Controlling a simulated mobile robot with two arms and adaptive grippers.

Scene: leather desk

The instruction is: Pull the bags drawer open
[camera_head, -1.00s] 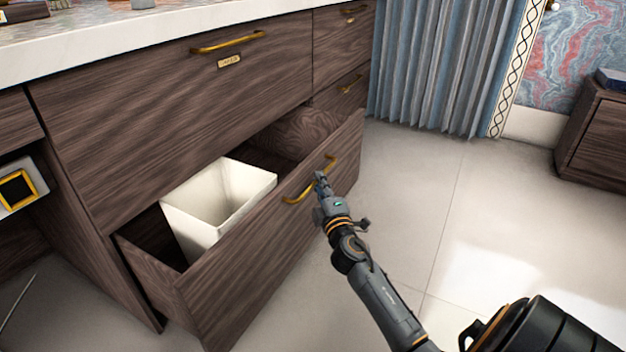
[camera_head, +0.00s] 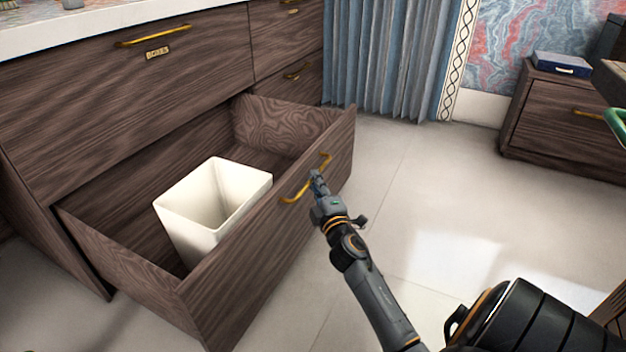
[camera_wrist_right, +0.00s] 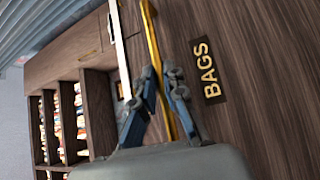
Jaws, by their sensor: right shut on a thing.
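The bags drawer (camera_head: 270,250) is the low, wide drawer of dark wood, and it stands well out from the cabinet. Its front carries a brass bar handle (camera_head: 292,193). A "BAGS" label (camera_wrist_right: 208,70) shows on the drawer front in the right wrist view. My right gripper (camera_head: 318,180) is shut on the handle, which also runs between the fingers in the right wrist view (camera_wrist_right: 152,45). A white open bin (camera_head: 205,205) stands inside the drawer. My left gripper is not in view.
The drawer above (camera_head: 130,85), labelled "BOXES", is shut. Smaller shut drawers (camera_head: 285,40) are to its right. A blue curtain (camera_head: 385,55) hangs behind. A low wooden cabinet (camera_head: 560,120) stands at the right. The pale floor (camera_head: 430,190) between is clear.

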